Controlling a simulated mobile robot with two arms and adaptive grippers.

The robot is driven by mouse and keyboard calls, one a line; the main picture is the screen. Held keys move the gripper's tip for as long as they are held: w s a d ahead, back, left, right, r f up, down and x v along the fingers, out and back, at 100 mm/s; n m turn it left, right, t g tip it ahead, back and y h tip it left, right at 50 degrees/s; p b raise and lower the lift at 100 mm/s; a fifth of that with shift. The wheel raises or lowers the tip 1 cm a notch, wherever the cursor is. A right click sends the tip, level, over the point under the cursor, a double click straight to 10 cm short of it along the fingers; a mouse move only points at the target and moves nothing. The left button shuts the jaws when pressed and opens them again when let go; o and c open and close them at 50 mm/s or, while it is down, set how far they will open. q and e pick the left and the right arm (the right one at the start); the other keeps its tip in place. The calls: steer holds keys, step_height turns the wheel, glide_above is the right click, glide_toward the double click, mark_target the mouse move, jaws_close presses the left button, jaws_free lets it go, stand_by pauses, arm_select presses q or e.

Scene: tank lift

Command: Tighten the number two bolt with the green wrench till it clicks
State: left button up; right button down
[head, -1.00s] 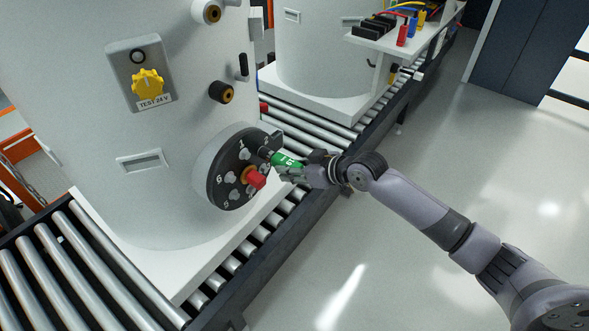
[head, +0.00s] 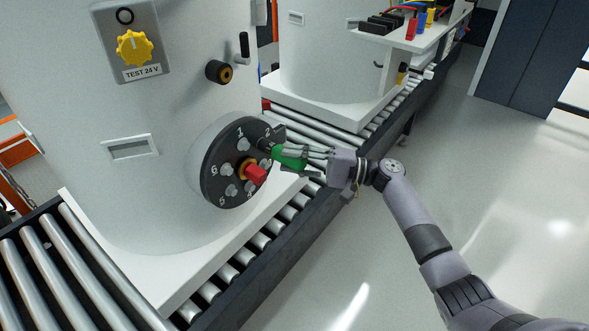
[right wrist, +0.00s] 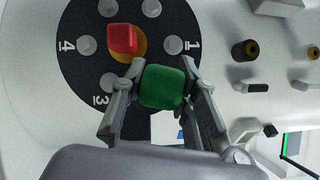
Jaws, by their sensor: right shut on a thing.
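The round dark flange (head: 213,172) on the white tank has numbered bolts around a red block (head: 256,174). The green wrench (head: 289,163) lies with its dark head at the bolt place by the number 2; the bolt there is hidden behind it. My right gripper (head: 291,155) is shut on the wrench's green handle. In the right wrist view, the handle's end (right wrist: 162,88) shows between the two fingers, in front of the flange (right wrist: 75,103). I cannot tell how far the head sits on the bolt. My left gripper is not in view.
The tank (head: 170,205) stands on a roller conveyor (head: 85,270). A yellow knob (head: 134,48) marked TEST 24 V and a black port (head: 218,71) are above the flange. A second tank (head: 325,75) and a shelf with coloured connectors stand behind. The floor at right is clear.

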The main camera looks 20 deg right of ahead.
steer(key=shift+r+m+t, duration=0.1)
steer(key=shift+m+t, duration=0.2)
steer(key=shift+m, duration=0.3)
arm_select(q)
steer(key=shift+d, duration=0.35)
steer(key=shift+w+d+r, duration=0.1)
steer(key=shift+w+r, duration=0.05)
arm_select(e)
steer(key=shift+s, duration=0.1)
